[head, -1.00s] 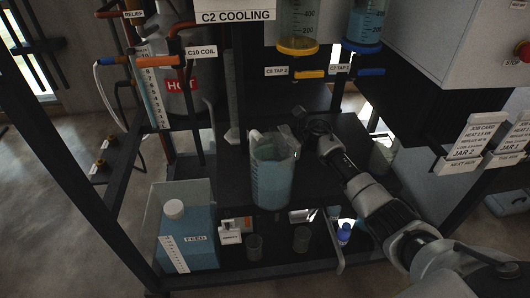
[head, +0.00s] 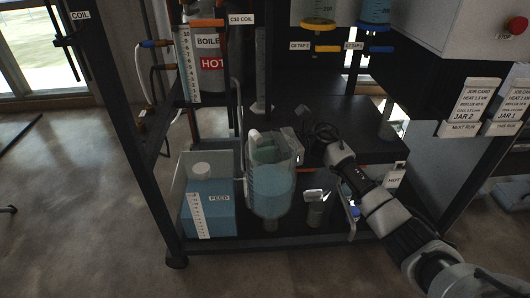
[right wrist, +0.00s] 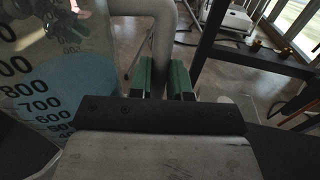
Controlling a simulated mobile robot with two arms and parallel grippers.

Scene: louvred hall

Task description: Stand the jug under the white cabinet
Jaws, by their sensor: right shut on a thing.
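The jug (head: 272,188) is clear and graduated, with bluish liquid in it. It is upright, in front of the dark rack. My right gripper (head: 308,142) is at the jug's upper right side; the jug partly hides its fingers. In the right wrist view, its green-padded fingers (right wrist: 166,78) are closed around the pale jug handle, and the jug's marked wall (right wrist: 60,85) fills the left. The white cabinet (head: 440,35), with a red stop button, is at the upper right, above and right of the jug. My left gripper is out of view.
A blue FEED container (head: 208,212) stands on the lower shelf left of the jug. A small beaker (head: 316,208) is right of it. A tall cylinder (head: 262,75) and the boiler (head: 208,62) stand behind. Job cards (head: 473,103) hang below the cabinet. Floor at left is clear.

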